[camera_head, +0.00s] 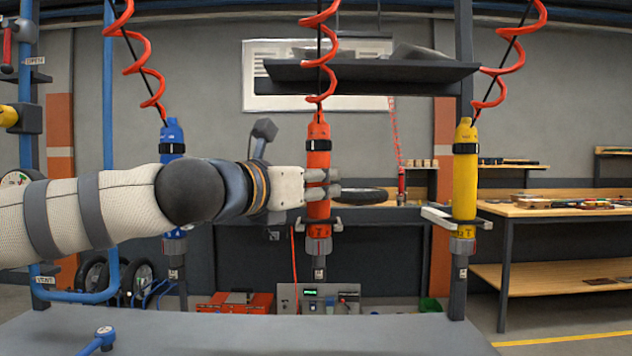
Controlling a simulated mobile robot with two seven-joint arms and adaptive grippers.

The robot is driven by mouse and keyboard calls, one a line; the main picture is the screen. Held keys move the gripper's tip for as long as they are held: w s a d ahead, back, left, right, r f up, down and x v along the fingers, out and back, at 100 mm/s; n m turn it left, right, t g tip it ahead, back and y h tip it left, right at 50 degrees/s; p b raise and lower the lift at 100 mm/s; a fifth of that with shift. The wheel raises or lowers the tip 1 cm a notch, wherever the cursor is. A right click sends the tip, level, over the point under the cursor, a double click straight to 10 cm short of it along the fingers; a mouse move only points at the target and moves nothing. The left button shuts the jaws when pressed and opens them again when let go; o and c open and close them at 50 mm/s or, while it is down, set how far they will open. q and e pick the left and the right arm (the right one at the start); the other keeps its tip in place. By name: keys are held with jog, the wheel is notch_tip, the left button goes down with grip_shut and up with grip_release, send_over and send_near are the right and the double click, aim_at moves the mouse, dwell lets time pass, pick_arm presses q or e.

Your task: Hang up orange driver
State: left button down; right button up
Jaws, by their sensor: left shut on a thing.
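The orange driver (318,155) hangs upright in the middle of the head view, below a red coiled hose. My left gripper (322,184) reaches in from the left and is shut on the middle of its body. A small grey forked holder (338,226) shows at the driver's lower part; I cannot tell whether the driver rests in it. The driver's black tip points down and is clear of the table. My right gripper is not in view.
A blue driver (172,136) hangs at left, partly behind my arm. A yellow driver (465,180) is upright at a holder (438,216) on the right. A grey table (250,335) is in front, with a small blue tool (98,342) at its left. A dark shelf (400,72) is overhead.

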pick_arm(q)
jog(key=shift+r, duration=0.1)
jog(key=c, duration=1.1)
grip_release()
jog(key=shift+f, duration=0.2)
jog(key=v, duration=1.2)
jog(key=shift+s+r, duration=0.1)
jog(key=shift+r, duration=0.05)
